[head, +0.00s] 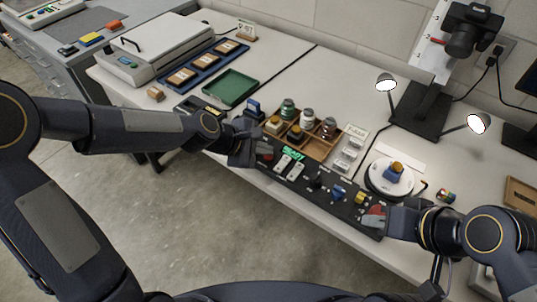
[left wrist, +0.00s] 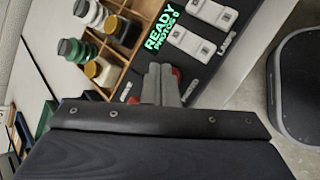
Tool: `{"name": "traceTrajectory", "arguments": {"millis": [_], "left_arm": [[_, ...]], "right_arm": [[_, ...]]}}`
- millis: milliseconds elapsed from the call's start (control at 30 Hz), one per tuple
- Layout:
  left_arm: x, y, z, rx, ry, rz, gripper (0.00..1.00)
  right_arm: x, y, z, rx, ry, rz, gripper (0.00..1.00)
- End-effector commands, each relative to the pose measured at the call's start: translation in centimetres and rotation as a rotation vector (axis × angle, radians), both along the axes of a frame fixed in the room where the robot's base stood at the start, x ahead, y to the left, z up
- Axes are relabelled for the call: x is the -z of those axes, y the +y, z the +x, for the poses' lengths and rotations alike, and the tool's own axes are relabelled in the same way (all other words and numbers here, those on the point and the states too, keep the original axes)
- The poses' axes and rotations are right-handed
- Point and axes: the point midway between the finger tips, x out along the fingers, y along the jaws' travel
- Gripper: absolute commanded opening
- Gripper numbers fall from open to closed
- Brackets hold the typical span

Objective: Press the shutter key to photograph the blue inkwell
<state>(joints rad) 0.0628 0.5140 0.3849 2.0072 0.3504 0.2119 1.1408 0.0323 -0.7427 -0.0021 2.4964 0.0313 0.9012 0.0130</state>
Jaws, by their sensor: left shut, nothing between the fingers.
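The blue inkwell (head: 391,176), with an orange-brown top, sits on a white round turntable (head: 375,188) at the right. The dark control panel (head: 318,181) runs along the table's front edge; its green display (head: 293,152) reads READY, PHOTOS 0. My left gripper (head: 245,157) is shut and empty at the panel's left end. In the left wrist view its fingers (left wrist: 160,84) are together over the panel beside the display, with red showing on both sides; what lies beneath is hidden. My right gripper (head: 376,218) is at the panel's right end, near something red; its finger gap is unclear.
A wooden compartment box (head: 318,151) with several jars stands behind the panel. A green tray (head: 231,88) lies at the back left. A camera stand (head: 421,112) with two lamps rises behind the turntable.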

Motion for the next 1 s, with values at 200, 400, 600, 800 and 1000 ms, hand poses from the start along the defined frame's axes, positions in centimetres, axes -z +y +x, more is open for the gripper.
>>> {"name": "traceTrajectory", "arguments": {"millis": [200,400,600,800,1000], "left_arm": [[0.34,0.00,-0.01,0.000,0.000,0.000,0.00],[0.60,0.00,-0.01,0.000,0.000,0.000,0.00],[0.69,0.00,-0.01,0.001,0.001,0.000,0.00],[0.68,0.01,-0.02,0.001,0.001,0.000,0.00],[-0.11,0.00,-0.02,0.001,0.001,0.000,0.00]], "right_arm": [[0.30,0.00,0.01,0.000,0.000,0.000,0.23],[0.51,0.00,0.00,0.000,0.000,0.000,0.23],[0.58,0.00,0.00,0.000,0.000,0.000,0.23],[0.56,0.00,0.00,0.000,0.000,0.000,0.23],[-0.15,0.00,0.00,0.000,0.000,0.000,0.23]]}}
